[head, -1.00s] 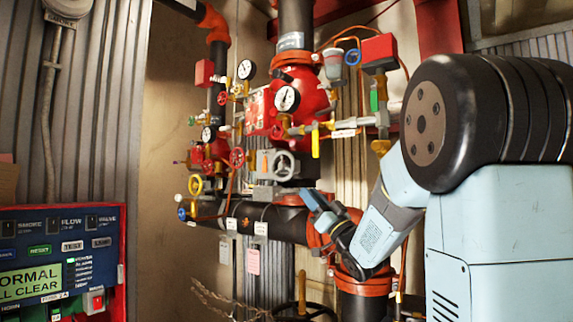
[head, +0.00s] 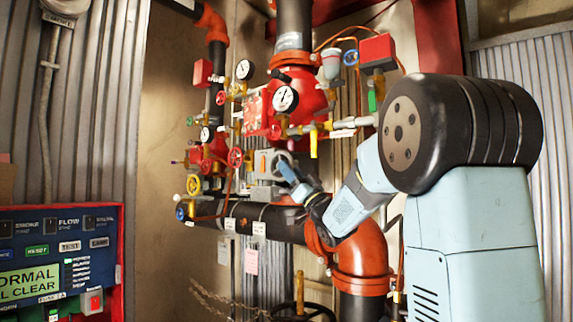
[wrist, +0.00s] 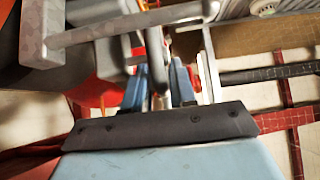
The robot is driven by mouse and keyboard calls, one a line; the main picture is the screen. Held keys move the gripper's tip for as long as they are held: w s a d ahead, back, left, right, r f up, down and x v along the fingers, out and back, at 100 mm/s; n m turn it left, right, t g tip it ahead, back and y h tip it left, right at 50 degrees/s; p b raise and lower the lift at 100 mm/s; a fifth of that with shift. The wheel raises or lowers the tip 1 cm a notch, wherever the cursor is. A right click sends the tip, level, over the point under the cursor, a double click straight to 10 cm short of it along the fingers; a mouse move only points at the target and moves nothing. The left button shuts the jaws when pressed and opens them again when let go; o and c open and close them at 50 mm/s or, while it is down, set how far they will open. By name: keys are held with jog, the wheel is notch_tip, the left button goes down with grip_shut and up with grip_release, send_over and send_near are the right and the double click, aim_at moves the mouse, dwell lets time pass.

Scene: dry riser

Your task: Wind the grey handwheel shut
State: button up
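The grey handwheel (head: 283,155) is on the front of a grey valve box in the middle of the red and black pipework in the head view. My gripper (head: 287,172) is right at it, coming from the lower right and hiding part of the wheel. In the wrist view the two blue fingers of my gripper (wrist: 158,88) stand apart. A grey curved bar, apparently the handwheel rim (wrist: 156,62), shows edge-on between them. I cannot tell whether either finger touches it.
A red handwheel (head: 235,157) and a yellow handwheel (head: 193,185) are left of the grey one. Pressure gauges (head: 285,99) sit above it. A thick black pipe (head: 270,222) runs below. A control panel (head: 60,262) stands at the lower left.

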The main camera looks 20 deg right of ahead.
aim_at(276, 153)
jog(key=shift+x, duration=1.65)
jog(key=shift+c, duration=0.2)
grip_shut()
